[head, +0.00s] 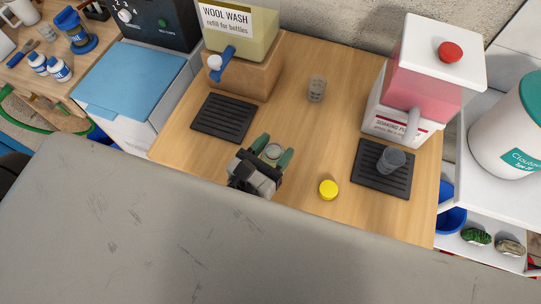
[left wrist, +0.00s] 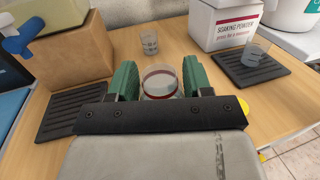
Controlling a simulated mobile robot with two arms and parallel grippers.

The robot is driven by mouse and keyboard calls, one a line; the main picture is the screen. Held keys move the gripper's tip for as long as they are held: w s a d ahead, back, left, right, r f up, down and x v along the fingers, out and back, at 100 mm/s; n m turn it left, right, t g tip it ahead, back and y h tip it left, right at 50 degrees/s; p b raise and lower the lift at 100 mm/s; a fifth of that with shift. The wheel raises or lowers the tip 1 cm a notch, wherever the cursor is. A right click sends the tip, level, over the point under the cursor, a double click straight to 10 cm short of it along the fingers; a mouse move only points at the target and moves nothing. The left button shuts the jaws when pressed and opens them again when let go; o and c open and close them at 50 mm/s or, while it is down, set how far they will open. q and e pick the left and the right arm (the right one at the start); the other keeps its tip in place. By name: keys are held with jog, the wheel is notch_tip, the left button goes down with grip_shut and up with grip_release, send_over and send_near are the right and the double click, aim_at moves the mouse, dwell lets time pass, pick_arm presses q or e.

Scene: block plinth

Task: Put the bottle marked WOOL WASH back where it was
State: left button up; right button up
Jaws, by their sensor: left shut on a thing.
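The bottle's top also shows in the head view (head: 273,151). No marking on it can be read. It is over the front part of the wooden table, in front of the left black drip mat; I cannot tell if it touches the table. The dispenser labelled WOOL WASH, refill for bottles (head: 240,30), stands behind that mat on a wooden block, with a blue lever. A yellow cap (head: 328,190) lies right of the gripper. My right gripper is not in view.
The left drip mat (head: 224,117) is bare. A clear cup (head: 317,88) stands at the table's back. A soaking powder dispenser (head: 430,75) stands right, with a cup (head: 390,160) on its mat (head: 398,184). Two small white bottles (head: 60,70) stand far left.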

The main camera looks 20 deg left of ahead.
pick_arm(q)
jog(key=shift+w+a+f, duration=0.25)
jog(key=shift+a, duration=0.1)
jog(key=shift+a+f, duration=0.1)
jog(key=shift+f, duration=0.15)
notch_tip(320, 180, down, 4)
jog(key=b, duration=0.3)
jog(key=shift+r, duration=0.2)
jog(key=shift+f, duration=0.15)
jog(key=o, duration=1.1)
jog(key=shift+c, duration=0.2)
jog(key=shift+r, duration=0.2)
